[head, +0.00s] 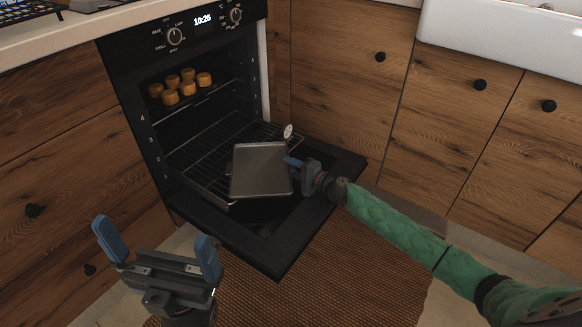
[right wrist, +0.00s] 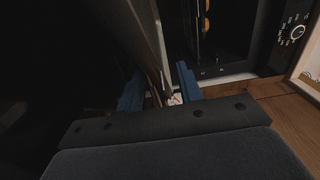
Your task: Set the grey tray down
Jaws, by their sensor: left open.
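The grey tray (head: 262,170) is a flat, shallow rectangle over the front of the oven's lower rack and the open door, in the middle of the head view. I cannot tell whether it touches the rack. My right gripper (head: 293,164) is at the tray's right edge and shut on it. In the right wrist view, the tray (right wrist: 146,40) shows as a steep grey surface running down between the blue fingers (right wrist: 158,92). My left gripper (head: 158,247) is open and empty, low at the left in front of the oven.
The oven door (head: 325,187) is folded down. The lower wire rack (head: 215,145) is pulled out. Several orange-yellow round items (head: 171,97) sit on the upper rack. A small white dial (head: 288,131) is behind the tray. Wooden cabinets flank the oven; a brown rug (head: 350,270) covers the floor.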

